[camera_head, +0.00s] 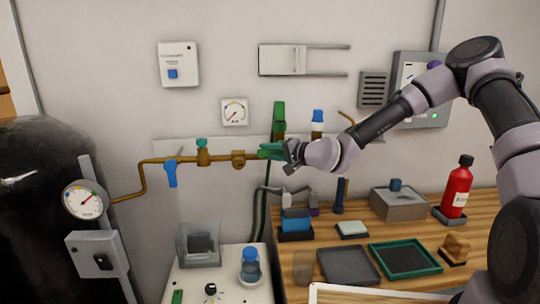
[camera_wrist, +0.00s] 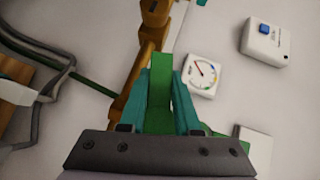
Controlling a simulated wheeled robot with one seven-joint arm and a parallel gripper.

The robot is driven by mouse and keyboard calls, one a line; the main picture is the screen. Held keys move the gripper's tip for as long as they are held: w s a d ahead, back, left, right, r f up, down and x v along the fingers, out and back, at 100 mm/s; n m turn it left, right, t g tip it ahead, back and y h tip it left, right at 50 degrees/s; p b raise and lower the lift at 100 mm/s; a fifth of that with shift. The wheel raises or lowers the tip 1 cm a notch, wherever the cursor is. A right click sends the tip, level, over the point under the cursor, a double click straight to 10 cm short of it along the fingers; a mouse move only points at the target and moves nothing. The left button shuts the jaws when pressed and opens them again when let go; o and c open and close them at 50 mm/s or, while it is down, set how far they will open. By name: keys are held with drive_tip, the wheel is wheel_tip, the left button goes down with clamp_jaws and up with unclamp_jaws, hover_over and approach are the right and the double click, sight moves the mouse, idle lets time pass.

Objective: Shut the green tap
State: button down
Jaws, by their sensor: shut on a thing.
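The green tap (camera_head: 279,115) is on the brass pipe on the wall, at the centre of the head view. Its green handle stands upright there, across the line of the pipe. My gripper (camera_head: 268,151) reaches in from the right, with its teal fingers at the pipe just below the upright part. In the wrist view, the green handle (camera_wrist: 160,95) lies between the two fingers of my gripper (camera_wrist: 162,78), which are shut on it. The fingers and palm hide part of the tap.
The brass pipe (camera_head: 152,161) carries a blue tap (camera_head: 171,173) and a teal-topped fitting (camera_head: 202,145) to the left. A round-dial gauge (camera_head: 234,112) is above the pipe. A blue-topped fitting (camera_head: 317,122) stands close to the right. Below is a wooden bench (camera_head: 425,219) with trays and a red bottle (camera_head: 457,188).

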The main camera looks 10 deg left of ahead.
drive_tip(key=shift+r+m+t+y, duration=0.4)
drive_tip(key=shift+r+m+y, duration=0.15)
drive_tip(key=shift+m+y, duration=0.5)
drive_tip(key=shift+a, duration=0.1)
drive_tip(key=c, duration=0.6)
unclamp_jaws()
drive_tip(key=shift+s, duration=0.1)
drive_tip(key=v, duration=1)
drive_tip(key=shift+s+d, duration=0.15)
drive_tip(key=shift+d, duration=0.25)
drive_tip(key=shift+f, duration=0.1)
